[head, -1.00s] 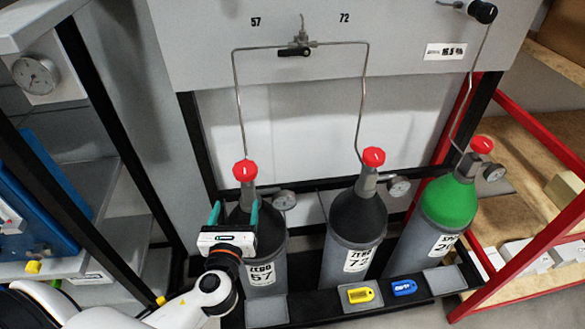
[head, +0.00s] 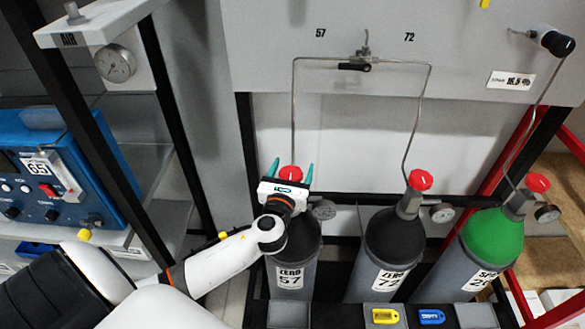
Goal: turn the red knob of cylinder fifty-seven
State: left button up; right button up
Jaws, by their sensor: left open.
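Cylinder fifty-seven (head: 291,279) is the left one of three gas cylinders, dark-topped and grey, with a "ZERO 57" label. Its red knob (head: 290,173) sits on top, under the panel mark 57. My left gripper (head: 290,170) is at the knob, its two teal fingers apart, one to each side of it. I cannot tell whether the fingers touch the knob. The gripper body hides the valve below the knob and part of the cylinder's shoulder. My right gripper is not in view.
Cylinder seventy-two (head: 386,245) and a green-topped cylinder (head: 492,237) stand to the right, each with a red knob and a gauge. A yellow tag (head: 385,316) and a blue tag (head: 431,317) lie in front. A blue instrument (head: 45,180) is on the left shelf.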

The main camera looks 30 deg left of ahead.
pick_arm(q)
jog(key=c, duration=1)
jog(key=shift+o, duration=0.2)
